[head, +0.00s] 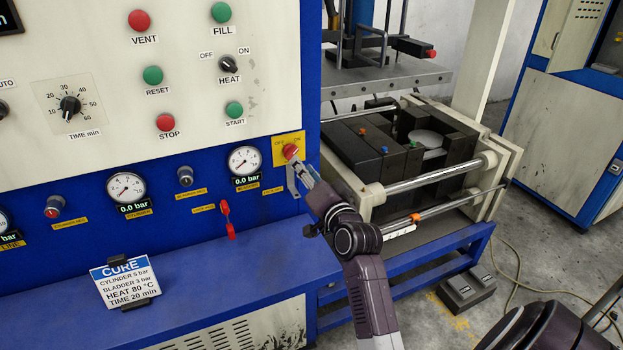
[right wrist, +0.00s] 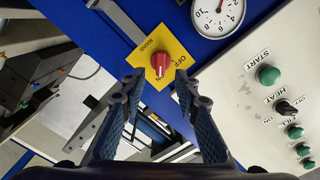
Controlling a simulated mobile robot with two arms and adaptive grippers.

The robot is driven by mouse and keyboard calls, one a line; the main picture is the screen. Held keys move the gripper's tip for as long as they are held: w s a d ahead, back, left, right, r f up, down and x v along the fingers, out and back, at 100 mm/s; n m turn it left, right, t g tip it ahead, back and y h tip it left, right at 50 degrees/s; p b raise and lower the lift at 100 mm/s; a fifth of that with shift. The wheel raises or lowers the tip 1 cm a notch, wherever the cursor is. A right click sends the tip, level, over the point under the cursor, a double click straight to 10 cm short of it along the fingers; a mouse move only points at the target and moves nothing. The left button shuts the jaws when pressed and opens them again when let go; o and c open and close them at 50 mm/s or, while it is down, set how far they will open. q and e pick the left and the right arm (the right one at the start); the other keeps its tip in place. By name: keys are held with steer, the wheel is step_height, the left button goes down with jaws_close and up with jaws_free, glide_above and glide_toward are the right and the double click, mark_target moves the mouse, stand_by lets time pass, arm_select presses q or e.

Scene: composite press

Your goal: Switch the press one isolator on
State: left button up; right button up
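The isolator is a red rotary knob (head: 289,151) on a yellow plate (head: 279,147) at the right end of the blue panel. In the right wrist view the red knob (right wrist: 160,63) sits just beyond and between my fingertips. My right gripper (right wrist: 159,80) is open, one finger to each side of the knob, with a gap visible. In the head view my right gripper (head: 297,163) partly hides the plate and knob. Which way the knob points is hard to tell. My left gripper is out of view.
A pressure gauge (head: 244,160) is left of the plate, and a red lever valve (head: 227,218) hangs lower left. The HEAT switch (head: 229,64) and green START button (head: 234,109) are above. A blue ledge (head: 180,285) juts out below. The mould press (head: 400,150) stands right of the panel.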

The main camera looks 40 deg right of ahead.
steer(key=v, duration=0.5)
stand_by(0.4)
